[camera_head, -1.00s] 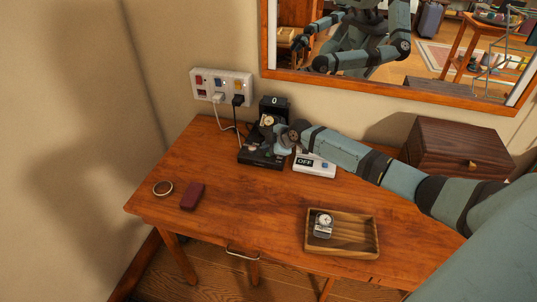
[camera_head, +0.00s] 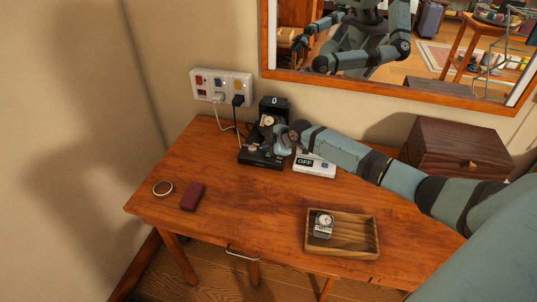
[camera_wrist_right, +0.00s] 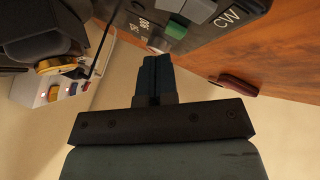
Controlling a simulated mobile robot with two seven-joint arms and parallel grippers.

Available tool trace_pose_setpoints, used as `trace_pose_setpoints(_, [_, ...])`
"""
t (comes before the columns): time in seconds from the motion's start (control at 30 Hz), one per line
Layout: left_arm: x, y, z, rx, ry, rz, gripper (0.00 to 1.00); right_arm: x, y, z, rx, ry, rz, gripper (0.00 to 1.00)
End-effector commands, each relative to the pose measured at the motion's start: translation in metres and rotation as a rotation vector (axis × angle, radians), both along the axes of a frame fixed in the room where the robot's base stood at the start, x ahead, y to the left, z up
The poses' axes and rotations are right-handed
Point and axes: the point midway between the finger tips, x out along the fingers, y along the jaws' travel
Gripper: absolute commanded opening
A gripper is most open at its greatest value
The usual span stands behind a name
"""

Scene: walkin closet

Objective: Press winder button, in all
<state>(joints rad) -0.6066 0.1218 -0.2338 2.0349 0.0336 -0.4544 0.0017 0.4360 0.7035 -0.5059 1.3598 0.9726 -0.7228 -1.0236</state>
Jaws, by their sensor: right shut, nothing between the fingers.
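The black winder (camera_head: 258,161) stands at the back of the desk with its lid up, a "0" on its display and a watch (camera_head: 268,121) inside. My right gripper (camera_head: 270,148) is shut and empty over the winder's front panel. In the right wrist view, the shut fingertips (camera_wrist_right: 156,62) are close to the panel, near a green button (camera_wrist_right: 176,30), grey buttons (camera_wrist_right: 197,10) and "CW" lettering; I cannot tell whether they touch. The watch also shows in the right wrist view (camera_wrist_right: 60,66). My left gripper does not show directly; the mirror reflects my arms.
A white device reading "OFF" (camera_head: 315,170) stands right of the winder. A power strip (camera_head: 221,83) is on the wall. A wooden tray (camera_head: 358,252), dark wooden box (camera_head: 440,150), dark red item (camera_head: 192,197) and ring (camera_head: 162,188) are on the desk. The front-left middle is clear.

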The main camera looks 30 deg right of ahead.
Motion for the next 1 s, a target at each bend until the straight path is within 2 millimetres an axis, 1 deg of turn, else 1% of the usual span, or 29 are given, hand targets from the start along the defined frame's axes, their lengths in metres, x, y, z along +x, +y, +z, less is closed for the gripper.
trace_pose_setpoints(0.37, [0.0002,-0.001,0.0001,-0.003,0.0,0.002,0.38,0.0,0.0,-0.0002,0.0,0.0,0.0,0.0])
trace_pose_setpoints(0.67, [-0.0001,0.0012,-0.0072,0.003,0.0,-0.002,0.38,0.0001,0.0,-0.0091,0.0,0.0,0.0,0.0])
trace_pose_setpoints(1.0, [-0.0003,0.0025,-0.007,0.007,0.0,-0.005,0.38,0.0001,0.0,-0.0087,0.0,0.0,0.0,0.0])
